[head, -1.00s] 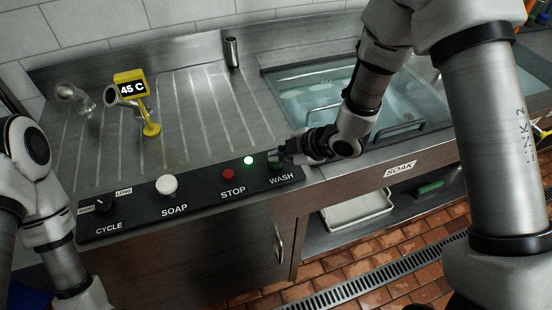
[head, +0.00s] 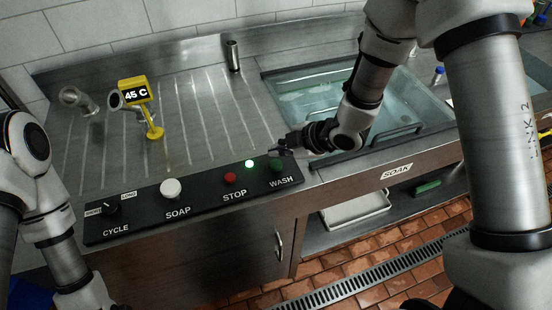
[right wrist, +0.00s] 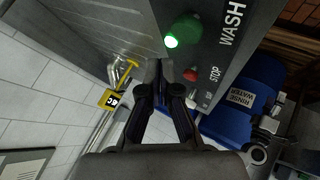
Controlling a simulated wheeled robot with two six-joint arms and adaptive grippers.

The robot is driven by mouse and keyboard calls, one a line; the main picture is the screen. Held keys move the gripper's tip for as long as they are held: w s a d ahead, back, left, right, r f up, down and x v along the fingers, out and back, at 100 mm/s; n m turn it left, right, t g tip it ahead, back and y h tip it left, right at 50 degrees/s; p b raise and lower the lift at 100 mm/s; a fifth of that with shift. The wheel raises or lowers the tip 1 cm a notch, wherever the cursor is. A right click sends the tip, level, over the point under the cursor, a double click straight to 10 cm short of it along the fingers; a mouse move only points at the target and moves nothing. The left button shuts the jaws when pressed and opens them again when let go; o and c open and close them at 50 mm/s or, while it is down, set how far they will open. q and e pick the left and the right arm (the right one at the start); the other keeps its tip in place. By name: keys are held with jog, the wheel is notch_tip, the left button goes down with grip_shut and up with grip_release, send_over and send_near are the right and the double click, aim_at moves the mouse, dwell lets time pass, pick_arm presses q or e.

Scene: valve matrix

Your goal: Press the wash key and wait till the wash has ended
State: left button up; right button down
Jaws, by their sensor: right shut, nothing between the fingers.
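The green wash key (head: 277,164) sits at the right end of the black control panel (head: 205,205), above the word WASH. It also shows in the right wrist view (right wrist: 185,29).
A red stop button (head: 230,177), white soap button (head: 170,188) and cycle knob (head: 110,207) share the panel. A yellow sign (head: 133,90) reading 45 C stands on the drainboard. A water-filled sink (head: 325,98) lies behind my right forearm.

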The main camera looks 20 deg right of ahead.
aim_at(278, 165)
notch_tip(278, 165, up, 3)
jog(key=shift+r+p, duration=0.2)
jog(key=shift+p, duration=0.9)
jog(key=shift+f, duration=0.1)
